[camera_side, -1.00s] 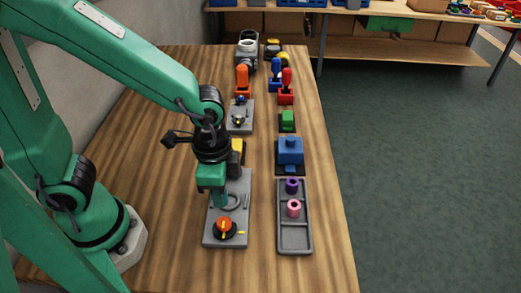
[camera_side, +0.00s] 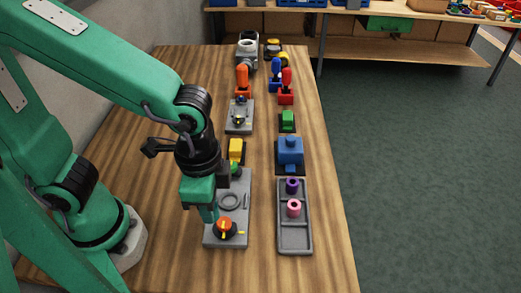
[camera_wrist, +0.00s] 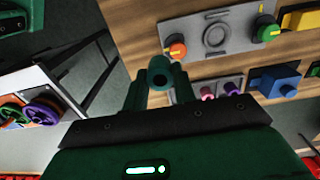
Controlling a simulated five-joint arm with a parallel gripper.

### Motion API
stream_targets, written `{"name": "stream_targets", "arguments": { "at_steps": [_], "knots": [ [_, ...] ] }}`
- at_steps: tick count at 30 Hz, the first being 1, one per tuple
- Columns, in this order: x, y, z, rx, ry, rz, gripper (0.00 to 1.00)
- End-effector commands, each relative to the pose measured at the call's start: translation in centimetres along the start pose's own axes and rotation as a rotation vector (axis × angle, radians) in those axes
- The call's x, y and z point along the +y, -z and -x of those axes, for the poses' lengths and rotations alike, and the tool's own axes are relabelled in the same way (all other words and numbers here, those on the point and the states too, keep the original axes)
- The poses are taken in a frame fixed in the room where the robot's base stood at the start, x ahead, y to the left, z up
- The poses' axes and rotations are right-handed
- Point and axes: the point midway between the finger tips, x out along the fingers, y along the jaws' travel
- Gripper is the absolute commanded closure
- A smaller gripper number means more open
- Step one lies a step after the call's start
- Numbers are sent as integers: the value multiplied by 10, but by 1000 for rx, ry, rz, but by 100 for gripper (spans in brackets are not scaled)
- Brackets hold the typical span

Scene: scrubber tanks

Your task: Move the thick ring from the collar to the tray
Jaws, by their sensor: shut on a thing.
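My gripper (camera_side: 208,214) is at the left edge of the grey panel in the side view, pointing down. In the side view the fingers hide this ring. The collar (camera_side: 221,201) is a grey round rim on the panel, just right of my gripper; it also shows in the wrist view (camera_wrist: 205,36).
The panel carries an orange knob (camera_side: 224,227) close to my fingers and a green knob (camera_side: 236,171) at its far end. A blue block (camera_side: 290,151) stands behind the tray. A yellow block (camera_side: 236,149) stands behind the panel. Bare wood separates panel and tray.

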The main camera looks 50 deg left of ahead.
Motion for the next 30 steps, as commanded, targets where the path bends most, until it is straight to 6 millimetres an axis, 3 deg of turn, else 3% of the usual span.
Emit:
{"name": "stream_targets", "arguments": {
  "at_steps": [30],
  "knots": [
    [0,0,6,2,0,0,100]
  ]
}}
